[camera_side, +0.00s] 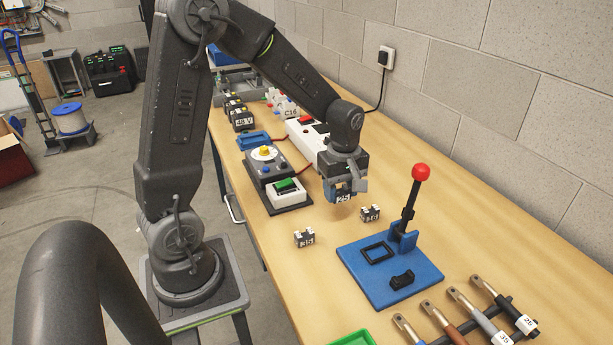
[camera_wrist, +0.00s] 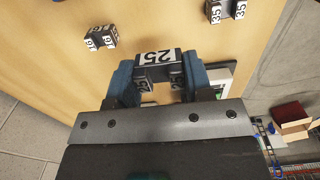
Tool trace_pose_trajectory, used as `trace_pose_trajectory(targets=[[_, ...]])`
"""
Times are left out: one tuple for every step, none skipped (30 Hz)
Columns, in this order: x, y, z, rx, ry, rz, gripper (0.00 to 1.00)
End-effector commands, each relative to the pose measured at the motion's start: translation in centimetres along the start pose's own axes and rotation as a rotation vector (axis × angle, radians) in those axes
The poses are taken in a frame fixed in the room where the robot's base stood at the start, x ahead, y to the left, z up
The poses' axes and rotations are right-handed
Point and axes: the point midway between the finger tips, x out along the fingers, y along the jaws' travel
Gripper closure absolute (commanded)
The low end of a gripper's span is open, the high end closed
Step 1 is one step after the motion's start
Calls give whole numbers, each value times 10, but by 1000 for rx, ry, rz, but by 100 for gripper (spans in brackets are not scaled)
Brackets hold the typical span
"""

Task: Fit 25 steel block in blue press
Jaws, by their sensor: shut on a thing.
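My gripper (camera_side: 343,186) is shut on the 25 steel block (camera_side: 344,198) and holds it above the table. In the wrist view the dark block (camera_wrist: 157,57), with a white 25 label, sits between the blue fingers of my gripper (camera_wrist: 157,72). The blue press (camera_side: 424,274) stands on the table to the right of and nearer the camera than my gripper. Its plate carries a black square frame (camera_side: 377,252), a small black saddle piece (camera_side: 402,279) and an upright lever with a red knob (camera_side: 421,172). The press does not show in the wrist view.
A control box with a green button (camera_side: 285,186) is left of my gripper. A tool rack (camera_side: 512,309) and green tray (camera_side: 352,338) are at the front.

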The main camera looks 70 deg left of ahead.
Motion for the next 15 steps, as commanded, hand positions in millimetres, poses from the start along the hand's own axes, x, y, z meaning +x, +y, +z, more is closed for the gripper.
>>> trace_pose_trajectory(targets=[[3,11,23,11,0,-1,85],[4,17,35,8,0,-1,85],[6,22,49,3,0,-1,85],[7,26,58,-1,0,-1,85],[8,29,67,-5,0,0,85],[10,31,77,-9,0,-1,85],[10,33,84,-11,0,0,85],[11,35,89,-13,0,1,85],[12,36,96,-17,0,0,85],[12,37,100,-18,0,0,85],[13,38,104,-20,0,0,85],[13,38,107,-22,0,0,85],[14,39,110,-23,0,1,85],[14,39,111,-24,0,1,85],[14,40,113,-25,0,1,85]])
